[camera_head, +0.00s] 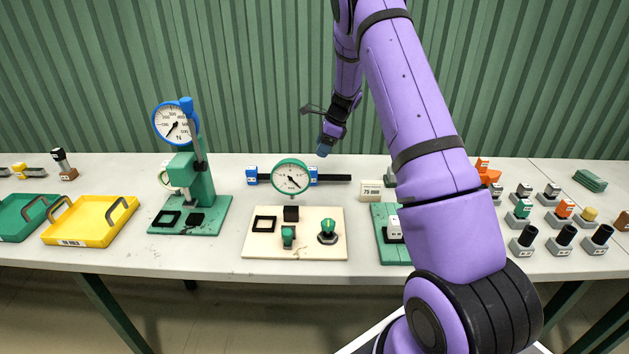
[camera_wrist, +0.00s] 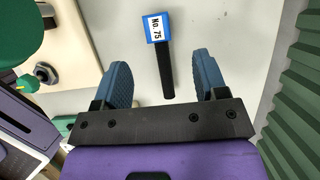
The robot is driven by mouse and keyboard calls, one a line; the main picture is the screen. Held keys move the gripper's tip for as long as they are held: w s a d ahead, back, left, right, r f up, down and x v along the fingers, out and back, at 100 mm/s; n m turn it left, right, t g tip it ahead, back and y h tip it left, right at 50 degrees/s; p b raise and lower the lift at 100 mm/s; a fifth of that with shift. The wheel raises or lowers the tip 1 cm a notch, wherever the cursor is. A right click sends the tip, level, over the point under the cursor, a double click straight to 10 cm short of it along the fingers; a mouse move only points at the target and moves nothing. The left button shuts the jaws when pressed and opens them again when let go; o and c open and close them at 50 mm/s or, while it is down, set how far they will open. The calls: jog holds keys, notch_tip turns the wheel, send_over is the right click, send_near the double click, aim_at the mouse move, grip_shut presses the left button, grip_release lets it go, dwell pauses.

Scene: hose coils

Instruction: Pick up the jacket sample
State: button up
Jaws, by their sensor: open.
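A black strip with a blue end block, which I take to be the jacket sample (camera_wrist: 166,72), lies on the table in the wrist view. The block carries a white label reading "No. 75". In the head view a matching blue block and black strip (camera_head: 335,178) lie just right of the round dial. A second blue block (camera_head: 252,175) with a dark strip shows left of the dial, which partly hides it. My gripper (camera_wrist: 162,68) is open and empty, with one blue-padded finger on each side of the strip. In the head view my gripper (camera_head: 324,148) hangs above the table.
A green-rimmed dial gauge (camera_head: 291,178) on a cream board (camera_head: 255,243) stands in front of the strip. A green press stand (camera_head: 190,180), a yellow tray (camera_head: 90,218) and a "75 mm" card (camera_head: 371,191) are nearby. The corrugated green wall (camera_head: 250,70) rises behind.

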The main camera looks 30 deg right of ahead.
aim_at(314, 169)
jog(key=x, duration=0.5)
jog(key=shift+f, duration=0.4)
jog(key=shift+s+x, duration=0.15)
jog(key=shift+x, duration=1.2)
jog(key=shift+s+x, duration=0.15)
jog(key=shift+x, duration=1.15)
jog(key=c, duration=1.2)
